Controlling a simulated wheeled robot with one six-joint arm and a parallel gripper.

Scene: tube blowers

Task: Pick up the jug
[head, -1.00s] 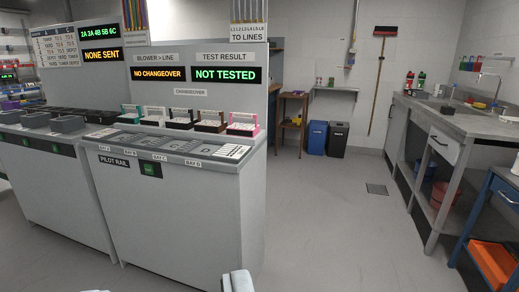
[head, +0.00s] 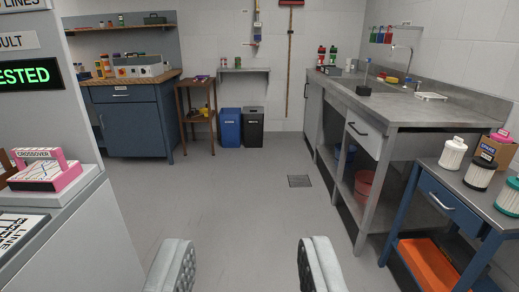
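I cannot make out a jug for certain. A small white vessel (head: 348,65) stands at the back of the grey sink counter (head: 408,112), too small to tell whether it is the jug. My gripper (head: 245,265) is open and empty at the bottom of the view. Its two grey padded fingers are wide apart, with bare floor between them, far from the counter.
A blue trolley (head: 449,214) with white canisters (head: 453,153) stands at the right. A grey console (head: 90,235) stands at the left. Blue (head: 230,128) and black (head: 252,127) bins stand at the back. The floor (head: 235,195) between is clear.

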